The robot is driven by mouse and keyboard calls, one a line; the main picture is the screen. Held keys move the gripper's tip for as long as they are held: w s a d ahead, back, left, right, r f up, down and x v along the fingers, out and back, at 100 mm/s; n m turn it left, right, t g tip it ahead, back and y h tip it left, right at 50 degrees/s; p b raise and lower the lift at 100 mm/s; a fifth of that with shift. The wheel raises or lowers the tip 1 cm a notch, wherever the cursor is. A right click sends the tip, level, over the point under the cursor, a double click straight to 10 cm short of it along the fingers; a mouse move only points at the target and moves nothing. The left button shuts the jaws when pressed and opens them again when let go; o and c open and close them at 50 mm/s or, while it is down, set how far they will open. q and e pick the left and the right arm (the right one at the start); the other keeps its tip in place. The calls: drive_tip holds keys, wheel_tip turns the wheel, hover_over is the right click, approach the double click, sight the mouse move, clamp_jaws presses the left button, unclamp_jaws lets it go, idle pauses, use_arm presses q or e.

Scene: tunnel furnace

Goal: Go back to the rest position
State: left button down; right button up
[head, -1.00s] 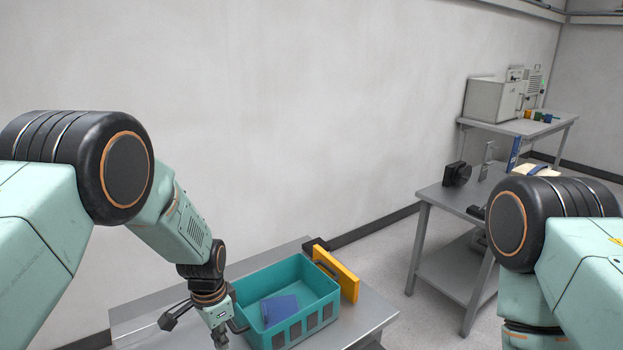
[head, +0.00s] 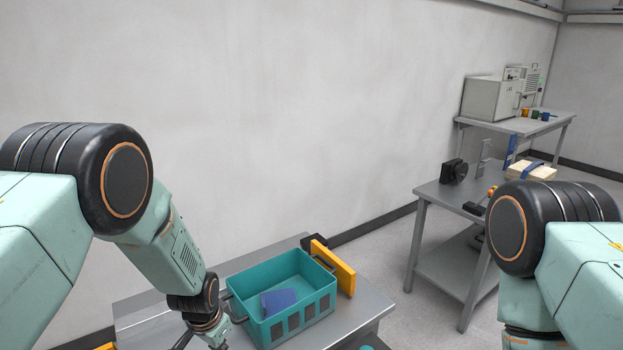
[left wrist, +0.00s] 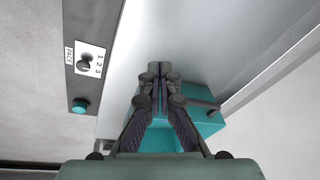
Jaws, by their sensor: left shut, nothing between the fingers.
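My left arm comes in from the left in the head view, with its wrist (head: 208,322) low beside the left end of the teal bin; the fingertips are cut off or hard to make out there. In the left wrist view my left gripper (left wrist: 160,72) is shut with nothing between its fingers. The teal bin (left wrist: 205,115) shows behind the fingers in that view. My right arm's shoulder shows at the right of the head view; its gripper is out of view.
The teal bin (head: 318,293) holds a blue piece (head: 279,301) on a metal table (head: 365,312). A control panel (left wrist: 88,58) with dial and teal button lies left. Another table (head: 425,190) stands right.

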use_arm(q)
drive_tip(key=s+a+f+n+b, duration=0.1)
drive_tip(key=s+f, duration=0.2)
drive_tip(key=s, duration=0.2)
drive_tip(key=s+f+n+b, duration=0.1)
drive_tip(key=s+f+b, duration=0.1)
drive_tip(key=s+f, duration=0.2)
drive_tip(key=s+a+f+n+b, duration=0.1)
drive_tip(key=s+f+n+b, duration=0.1)
drive_tip(key=s, duration=0.4)
drive_tip(key=shift+s+a+f, duration=0.15)
drive_tip(key=shift+a+f, duration=0.05)
drive_tip(key=shift+f, duration=0.25)
drive_tip(key=shift+s+a+f, duration=0.1)
drive_tip(key=shift+a+f, duration=0.05)
drive_tip(key=shift+f, duration=0.3)
drive_tip(key=s+f+n+g+b, duration=0.1)
drive_tip(key=s+f+b, duration=0.3)
drive_tip(key=s, duration=0.6)
drive_tip(key=s+f+n+g+b, duration=0.1)
drive_tip(key=s+f+b, duration=0.3)
drive_tip(key=s, duration=0.7)
drive_tip(key=shift+s+a+f+g+b, duration=0.2)
drive_tip(key=shift+s+f+g+b, duration=0.1)
drive_tip(key=shift+b, duration=0.3)
drive_tip(key=shift+w, duration=0.1)
drive_tip(key=shift+r, duration=0.1)
